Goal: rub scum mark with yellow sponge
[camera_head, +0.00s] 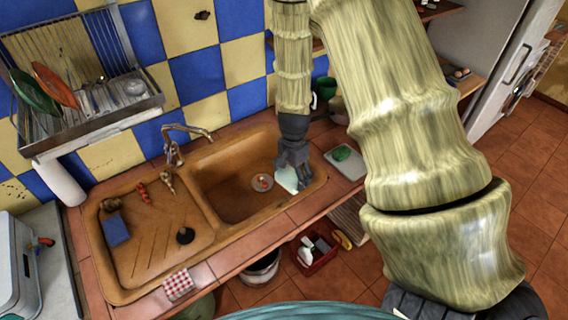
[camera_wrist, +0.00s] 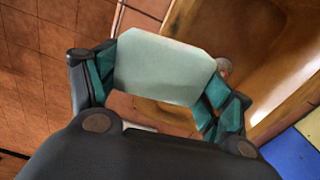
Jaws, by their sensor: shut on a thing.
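My gripper (camera_head: 293,160) reaches down over the right end of the sink basin (camera_head: 232,200). It is shut on a pale, whitish-green, sponge-like block (camera_head: 287,179), which looks pale rather than yellow. In the wrist view the block (camera_wrist: 162,66) spans between the two teal-padded fingers of my gripper (camera_wrist: 160,84). The block is at the basin's right side; I cannot tell whether it touches the surface. I cannot make out a scum mark; the block and gripper may hide it.
A round drain (camera_head: 262,183) lies in the basin. On the drainboard (camera_head: 150,240) are a blue sponge (camera_head: 116,230) and a black stopper (camera_head: 185,235). The faucet (camera_head: 178,140) stands behind. A dish with a green item (camera_head: 342,154) sits right of the sink. A dish rack (camera_head: 85,110) hangs at left.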

